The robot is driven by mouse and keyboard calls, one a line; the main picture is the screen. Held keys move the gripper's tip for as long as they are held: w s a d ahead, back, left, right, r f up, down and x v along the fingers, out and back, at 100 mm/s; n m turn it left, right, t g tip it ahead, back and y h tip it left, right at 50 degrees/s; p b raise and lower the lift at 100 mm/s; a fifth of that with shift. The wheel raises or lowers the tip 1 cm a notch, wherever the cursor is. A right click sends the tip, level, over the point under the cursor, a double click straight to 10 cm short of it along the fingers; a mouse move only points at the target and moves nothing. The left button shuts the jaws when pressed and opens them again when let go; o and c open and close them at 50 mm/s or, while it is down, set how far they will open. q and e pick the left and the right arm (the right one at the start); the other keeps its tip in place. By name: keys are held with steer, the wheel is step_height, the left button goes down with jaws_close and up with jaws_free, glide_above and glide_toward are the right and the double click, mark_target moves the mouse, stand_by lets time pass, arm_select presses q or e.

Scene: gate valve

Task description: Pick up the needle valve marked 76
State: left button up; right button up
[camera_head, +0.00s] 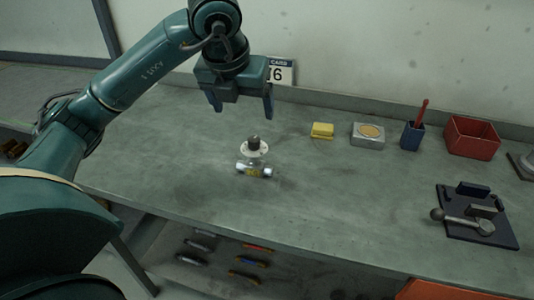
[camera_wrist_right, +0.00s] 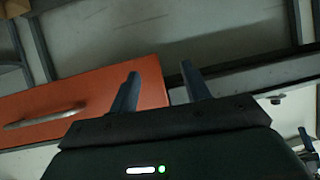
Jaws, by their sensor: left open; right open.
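The needle valve (camera_head: 254,171) lies on the grey-green workbench (camera_head: 330,230) in the head view. It has a pale metal body with a yellow band, and a white round disc (camera_head: 254,148) with a dark knob stands over it. Any number on it is too small to read. My left gripper (camera_head: 240,108) is open and empty, pointing down above and slightly behind the valve, apart from it. My right gripper (camera_wrist_right: 160,88) shows in the right wrist view, open and empty, near an orange drawer front.
A sign (camera_head: 281,72) ending in 6 stands behind my left gripper. A yellow block (camera_head: 322,130), grey box (camera_head: 367,135), blue cup (camera_head: 411,136) and red bin (camera_head: 472,136) line the back right. A dark plate (camera_head: 477,234) with metal parts lies right. Several tools lie on a lower shelf.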

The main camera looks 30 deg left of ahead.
mark_target(254, 138)
arm_select(q)
steer(key=x, duration=0.7)
steer(key=shift+f, duration=0.2)
steer(key=shift+w+f+p, duration=0.2)
steer(key=shift+f+p, duration=0.1)
steer(key=shift+f, duration=0.15)
steer(key=x, duration=0.3)
steer(key=shift+w+d+f+p, duration=0.15)
steer(key=shift+w+f+p, duration=0.15)
steer(key=shift+p, duration=0.1)
steer(key=shift+w+f, duration=0.15)
steer(key=shift+f, duration=0.2)
arm_select(e)
steer(key=shift+s+d+f, duration=0.2)
steer(key=shift+s+f, duration=0.05)
steer(key=shift+s, duration=0.4)
arm_select(q)
steer(key=shift+r, duration=0.1)
jaws_close()
